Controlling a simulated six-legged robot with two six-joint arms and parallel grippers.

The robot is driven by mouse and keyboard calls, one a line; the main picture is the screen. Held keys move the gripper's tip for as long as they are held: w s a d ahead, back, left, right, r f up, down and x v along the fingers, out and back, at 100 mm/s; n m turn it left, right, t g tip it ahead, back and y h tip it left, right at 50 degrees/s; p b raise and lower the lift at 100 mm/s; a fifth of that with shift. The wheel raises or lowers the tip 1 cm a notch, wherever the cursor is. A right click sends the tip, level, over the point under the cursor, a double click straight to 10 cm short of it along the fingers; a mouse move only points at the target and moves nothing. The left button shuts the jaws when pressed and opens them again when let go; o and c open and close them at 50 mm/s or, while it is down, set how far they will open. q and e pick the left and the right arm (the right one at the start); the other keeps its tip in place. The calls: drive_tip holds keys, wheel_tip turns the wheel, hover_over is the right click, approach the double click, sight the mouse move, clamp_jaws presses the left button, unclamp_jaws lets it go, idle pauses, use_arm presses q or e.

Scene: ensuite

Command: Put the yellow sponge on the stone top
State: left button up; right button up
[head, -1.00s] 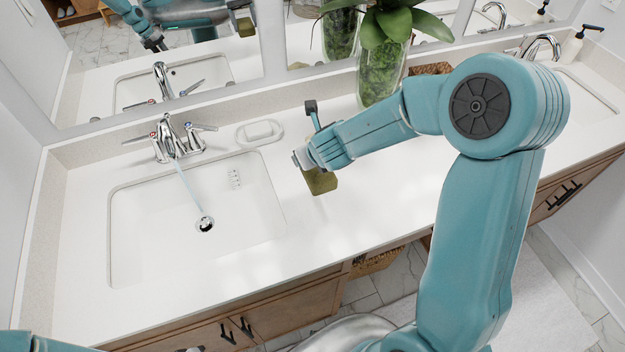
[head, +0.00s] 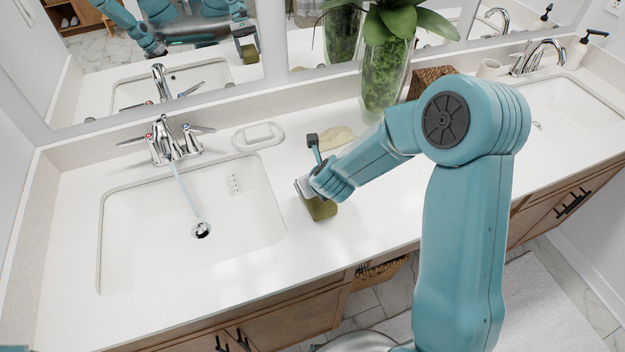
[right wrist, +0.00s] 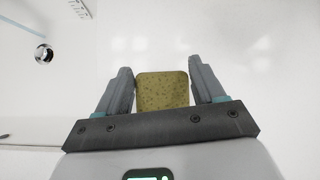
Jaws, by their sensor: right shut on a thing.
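The yellow sponge (head: 320,208) looks olive-yellow and block-shaped. My right gripper (head: 311,190) is shut on it, just right of the left basin, low over the white stone top (head: 375,215). I cannot tell whether the sponge's underside touches the top. In the right wrist view the sponge (right wrist: 162,91) sits between the two fingers of the right gripper (right wrist: 163,85), with plain white surface around it. My left gripper is not directly in view.
The left basin (head: 150,245) has water running from its tap (head: 172,145). A soap dish (head: 258,135), a flat beige thing (head: 336,138) and a glass vase with a plant (head: 383,75) stand behind. The front strip of the top is clear.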

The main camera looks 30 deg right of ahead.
drive_tip(key=o, duration=1.4)
drive_tip(key=shift+w+f, duration=0.1)
drive_tip(key=shift+r, duration=0.2)
drive_tip(key=p+v, duration=0.2)
drive_tip(key=v, duration=1)
drive_tip(key=shift+a, duration=0.1)
drive_tip(key=shift+s, duration=0.25)
